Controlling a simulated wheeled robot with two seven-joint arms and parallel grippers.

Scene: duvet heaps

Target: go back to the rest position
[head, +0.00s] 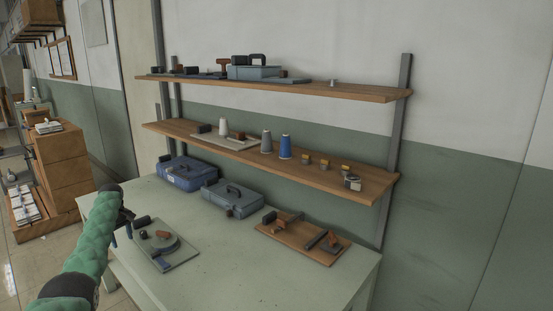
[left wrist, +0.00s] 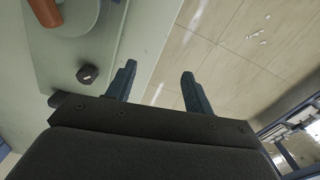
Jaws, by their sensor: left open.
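My left gripper (head: 124,217) is at the left edge of the pale green table (head: 225,265), at the end of my green-sleeved arm. In the left wrist view its two fingers (left wrist: 158,78) stand apart with nothing between them. Behind them show the table edge and the tiled floor. A grey board (head: 180,258) with a round plate and small dark and reddish-brown parts lies on the table just right of the gripper. My right gripper is not in view.
A blue case (head: 186,174) and a grey case (head: 232,198) stand at the back of the table. A wooden board with tools (head: 303,239) lies at the right. Two wall shelves (head: 270,160) hang above. The table's front middle is clear.

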